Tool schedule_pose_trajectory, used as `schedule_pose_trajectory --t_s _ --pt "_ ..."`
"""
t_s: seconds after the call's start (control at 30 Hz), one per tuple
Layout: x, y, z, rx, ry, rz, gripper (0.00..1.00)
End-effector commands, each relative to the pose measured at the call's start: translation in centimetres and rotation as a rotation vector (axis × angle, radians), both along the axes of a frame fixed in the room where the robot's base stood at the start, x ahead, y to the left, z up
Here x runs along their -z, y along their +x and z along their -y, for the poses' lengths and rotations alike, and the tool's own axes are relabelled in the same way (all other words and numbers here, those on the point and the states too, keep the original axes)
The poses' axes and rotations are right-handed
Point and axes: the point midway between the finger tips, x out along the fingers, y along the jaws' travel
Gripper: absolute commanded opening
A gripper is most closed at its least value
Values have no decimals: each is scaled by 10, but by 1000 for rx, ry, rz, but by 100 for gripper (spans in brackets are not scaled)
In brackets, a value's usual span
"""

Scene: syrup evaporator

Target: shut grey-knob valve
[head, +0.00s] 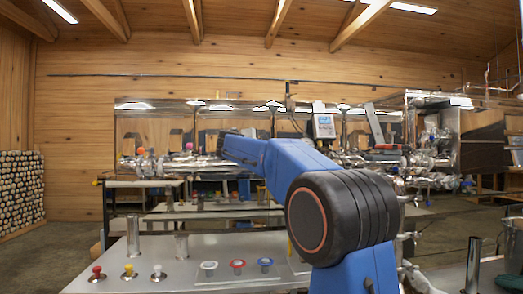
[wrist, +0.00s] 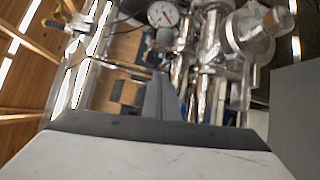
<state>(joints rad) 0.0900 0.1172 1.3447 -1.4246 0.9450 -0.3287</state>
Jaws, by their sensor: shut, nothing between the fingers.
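A round grey knob (wrist: 165,38), which looks like the grey-knob valve, shows in the upper middle of the wrist view, beside a white-faced dial gauge (wrist: 163,14) and bright metal pipes. My gripper (wrist: 158,80) shows as a narrow grey shape at the middle of the wrist view, shut and empty. The knob lies beyond its tips, with a visible gap in the picture; I cannot tell the depth. The valve's stem and handle angle are unclear. In the head view my blue arm hides the gripper, and I cannot pick out the grey knob.
The shiny evaporator (head: 160,125) with crowded pipework (head: 430,160) spans the back. A steel bench (head: 185,280) in front carries red (head: 97,270), yellow (head: 128,270) and pale (head: 158,272) knobs and several coloured discs. Stacked logs (head: 20,190) stand at the far left.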

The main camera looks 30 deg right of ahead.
Motion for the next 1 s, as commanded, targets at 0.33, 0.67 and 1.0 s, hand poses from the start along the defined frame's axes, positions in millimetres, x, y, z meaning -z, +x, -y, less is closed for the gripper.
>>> schedule_pose_trajectory --t_s 0.33,0.67,1.0 --pt "-5 -26 13 1 0 1 0" --pt "-6 -35 15 0 0 0 0" --pt "-6 -41 19 1 0 1 0"
